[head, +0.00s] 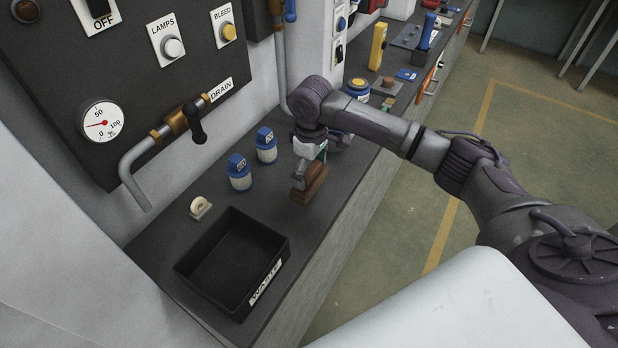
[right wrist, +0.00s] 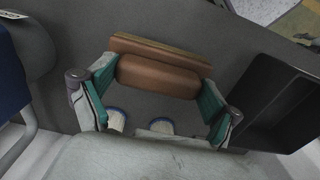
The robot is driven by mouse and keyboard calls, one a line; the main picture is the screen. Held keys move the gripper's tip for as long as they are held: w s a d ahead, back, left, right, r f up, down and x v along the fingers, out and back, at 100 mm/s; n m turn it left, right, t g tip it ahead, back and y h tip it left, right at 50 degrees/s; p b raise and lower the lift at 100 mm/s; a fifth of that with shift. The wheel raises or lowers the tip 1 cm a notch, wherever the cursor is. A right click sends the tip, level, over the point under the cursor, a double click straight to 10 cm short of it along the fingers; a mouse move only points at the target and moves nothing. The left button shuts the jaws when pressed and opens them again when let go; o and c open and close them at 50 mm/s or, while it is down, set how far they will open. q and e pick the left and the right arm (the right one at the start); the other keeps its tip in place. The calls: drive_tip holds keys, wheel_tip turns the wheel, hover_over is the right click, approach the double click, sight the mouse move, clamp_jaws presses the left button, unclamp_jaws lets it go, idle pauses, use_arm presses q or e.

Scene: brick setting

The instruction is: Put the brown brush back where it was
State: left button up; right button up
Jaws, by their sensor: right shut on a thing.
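The brown brush (head: 313,186) is at the right gripper (head: 308,163), over the dark bench top, to the right of two blue-capped bottles. In the right wrist view the brush (right wrist: 158,76) lies crosswise between the two teal finger pads of the right gripper (right wrist: 157,82), which is shut on it. I cannot tell whether the underside of the brush touches the bench. The left gripper is in neither view.
A black WASTE tray (head: 278,239) stands at the near end of the bench, with a white tape roll (head: 200,207) beside it. The bottles (head: 240,176) (head: 265,148) stand near the panel pipe (head: 133,165). Bare bench lies between tray and brush.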

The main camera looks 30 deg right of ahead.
sight(309, 181)
drive_tip(key=shift+w+a+f, duration=0.1)
drive_tip(key=shift+w+f, duration=0.05)
drive_tip(key=shift+w, duration=0.05)
wheel_tip(309, 181, down, 3)
drive_tip(key=shift+s+f+p, duration=0.1)
drive_tip(key=shift+f+p, duration=0.05)
drive_tip(key=shift+p, duration=0.4)
drive_tip(key=shift+f, duration=0.35)
drive_tip(key=o, duration=0.7)
